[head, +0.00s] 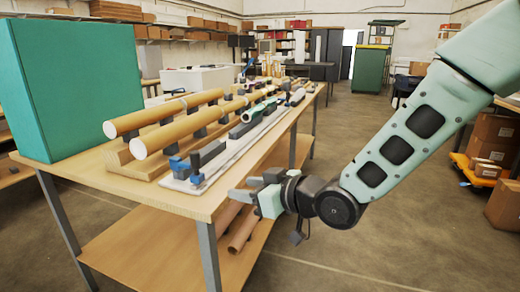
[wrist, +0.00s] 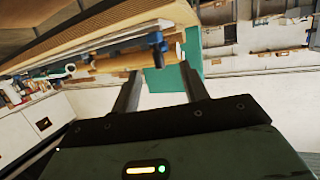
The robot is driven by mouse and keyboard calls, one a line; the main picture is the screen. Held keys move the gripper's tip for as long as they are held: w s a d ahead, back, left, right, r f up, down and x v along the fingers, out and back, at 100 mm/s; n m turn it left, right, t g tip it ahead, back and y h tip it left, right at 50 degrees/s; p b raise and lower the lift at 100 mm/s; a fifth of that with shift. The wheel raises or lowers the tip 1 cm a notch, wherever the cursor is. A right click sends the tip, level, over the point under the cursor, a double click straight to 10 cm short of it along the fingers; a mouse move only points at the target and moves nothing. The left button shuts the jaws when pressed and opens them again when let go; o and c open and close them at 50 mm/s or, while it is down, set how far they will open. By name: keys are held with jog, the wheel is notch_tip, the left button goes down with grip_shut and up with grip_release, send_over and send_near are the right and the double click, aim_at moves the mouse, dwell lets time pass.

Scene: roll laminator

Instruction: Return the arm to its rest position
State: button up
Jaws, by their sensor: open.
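My arm comes in from the upper right of the head view and bends down at a dark joint. My gripper (head: 243,195) is just beside the right long edge of the workbench (head: 85,168), close to the near end of the laminator (head: 215,165). It points left, toward the bench. In the wrist view the two dark fingers of my gripper (wrist: 160,85) stand apart with nothing between them. Beyond them a blue-and-dark clamp-like part (wrist: 156,42) shows at the end of the bench. I cannot tell the exact gap between gripper and bench.
A large teal box (head: 75,85) stands on the bench's left end. Brown rolls (head: 165,112) lie on wooden supports. More rolls (head: 243,230) lie on the lower shelf. Cardboard boxes (head: 492,140) stand at the right. A green cabinet (head: 370,68) stands far back. Floor right of the bench is open.

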jog(key=s+d+r+m+g+h+p, duration=0.1)
jog(key=s+d+g+h+p, duration=0.1)
jog(key=s+d, duration=0.4)
jog(key=s+d+r+m+g+h+p, duration=0.1)
jog(key=s+d+g+h, duration=0.3)
jog(key=s, duration=0.8)
jog(key=s+d+r+m+g+h+p, duration=0.1)
jog(key=s+d+g+h+p, duration=0.1)
jog(key=s+d+h, duration=0.3)
jog(key=s+d+p, duration=0.1)
jog(key=s+d, duration=0.2)
jog(key=s, duration=0.1)
jog(key=shift+s+g+h+p, duration=0.3)
jog(key=shift+s+g, duration=0.05)
jog(key=shift+g, duration=0.05)
